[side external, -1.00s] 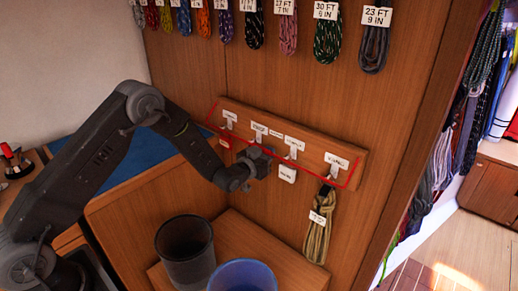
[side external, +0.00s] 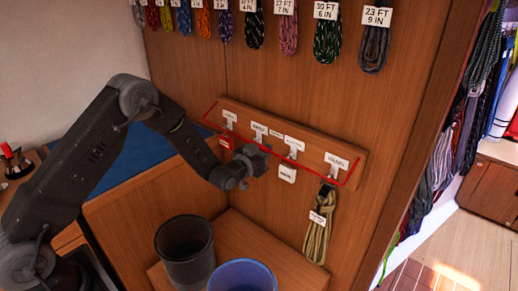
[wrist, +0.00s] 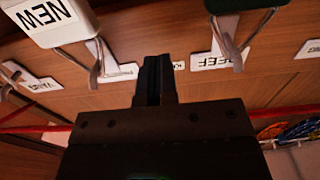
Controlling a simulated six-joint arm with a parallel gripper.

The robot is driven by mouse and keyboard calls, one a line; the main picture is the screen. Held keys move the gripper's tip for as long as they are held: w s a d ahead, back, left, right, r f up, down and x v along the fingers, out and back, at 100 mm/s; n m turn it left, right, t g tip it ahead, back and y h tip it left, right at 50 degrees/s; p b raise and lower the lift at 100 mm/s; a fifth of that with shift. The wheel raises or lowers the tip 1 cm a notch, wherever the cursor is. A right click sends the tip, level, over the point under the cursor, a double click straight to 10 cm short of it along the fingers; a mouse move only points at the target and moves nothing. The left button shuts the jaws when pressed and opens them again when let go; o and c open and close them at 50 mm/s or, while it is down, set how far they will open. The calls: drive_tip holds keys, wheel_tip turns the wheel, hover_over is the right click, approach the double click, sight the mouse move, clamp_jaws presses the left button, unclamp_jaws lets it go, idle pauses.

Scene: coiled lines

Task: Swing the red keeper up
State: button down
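The red keeper (side external: 307,169) is a thin bar with bent ends, running low along the front of a wooden hook board (side external: 355,167). In the wrist view the red keeper (wrist: 35,129) shows on both sides of my gripper; its middle is hidden behind the gripper body. My gripper (side external: 262,155) is at the board, left of its middle. In the wrist view its two dark fingers (wrist: 156,78) stand close together, pointing at the board, with no bar visible between their tips.
Labelled metal hooks (side external: 294,152) line the board. A tan coiled line (side external: 318,228) hangs at the right hook. A white tag (side external: 287,174) and a red tag (side external: 226,142) hang lower. Dark (side external: 184,254) and blue (side external: 242,265) bins stand below. More coils (side external: 328,40) hang above.

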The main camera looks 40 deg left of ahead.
drive_tip(key=s+f, duration=0.2)
drive_tip(key=s, duration=0.7)
drive_tip(key=shift+s, duration=0.35)
idle(0.6)
drive_tip(key=shift+f, duration=0.1)
drive_tip(key=s+d+r+g, duration=0.1)
drive_tip(key=s+r+g, duration=0.2)
drive_tip(key=r, duration=0.4)
drive_tip(key=s+r+g, duration=0.3)
drive_tip(key=r, duration=0.4)
drive_tip(key=s+d+r+g, duration=0.1)
drive_tip(key=s+r+g, duration=0.1)
drive_tip(key=s, duration=1)
drive_tip(key=s+d+r+g, duration=0.1)
drive_tip(key=s+r+g, duration=0.2)
drive_tip(key=s, duration=0.9)
drive_tip(key=shift+s+g, duration=0.25)
drive_tip(key=shift+g, duration=0.55)
